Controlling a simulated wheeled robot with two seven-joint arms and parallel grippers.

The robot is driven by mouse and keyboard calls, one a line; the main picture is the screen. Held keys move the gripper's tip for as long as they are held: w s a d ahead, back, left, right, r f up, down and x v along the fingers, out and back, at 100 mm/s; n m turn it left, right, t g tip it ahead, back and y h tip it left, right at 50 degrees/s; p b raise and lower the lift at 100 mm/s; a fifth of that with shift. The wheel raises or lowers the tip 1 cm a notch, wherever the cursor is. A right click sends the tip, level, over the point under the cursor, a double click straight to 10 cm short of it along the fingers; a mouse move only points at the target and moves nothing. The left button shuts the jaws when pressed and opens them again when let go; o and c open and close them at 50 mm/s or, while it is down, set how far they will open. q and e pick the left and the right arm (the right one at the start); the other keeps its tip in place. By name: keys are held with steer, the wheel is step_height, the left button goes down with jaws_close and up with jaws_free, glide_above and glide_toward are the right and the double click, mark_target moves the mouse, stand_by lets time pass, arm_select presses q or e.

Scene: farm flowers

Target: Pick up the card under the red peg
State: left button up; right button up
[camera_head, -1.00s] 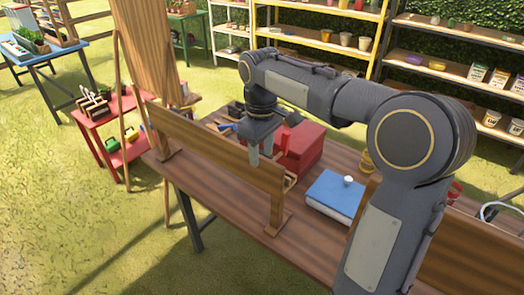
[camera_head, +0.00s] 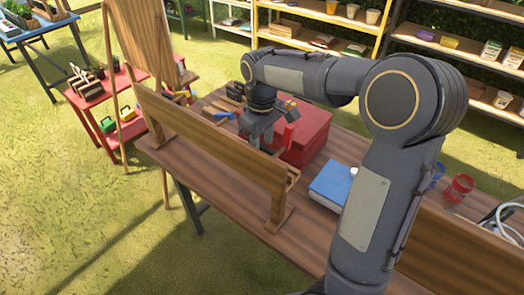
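The wooden board (camera_head: 205,129) stands upright on feet along the table's near edge, its back facing me. I cannot make out the red peg or the card; the board's far side is turned away. My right gripper (camera_head: 262,140) is just beyond the board's top edge, toward its right half and close to a red box. Its fingertips are hidden behind the board, so I cannot tell whether they are open or hold anything. My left gripper is not in view.
The red box (camera_head: 307,138) stands close behind my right gripper. A red cup (camera_head: 458,188) stands farther right. Bare tabletop lies in front of the board.

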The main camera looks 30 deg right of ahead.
steer(key=shift+f, duration=0.8)
jaws_close()
steer(key=shift+r, duration=0.1)
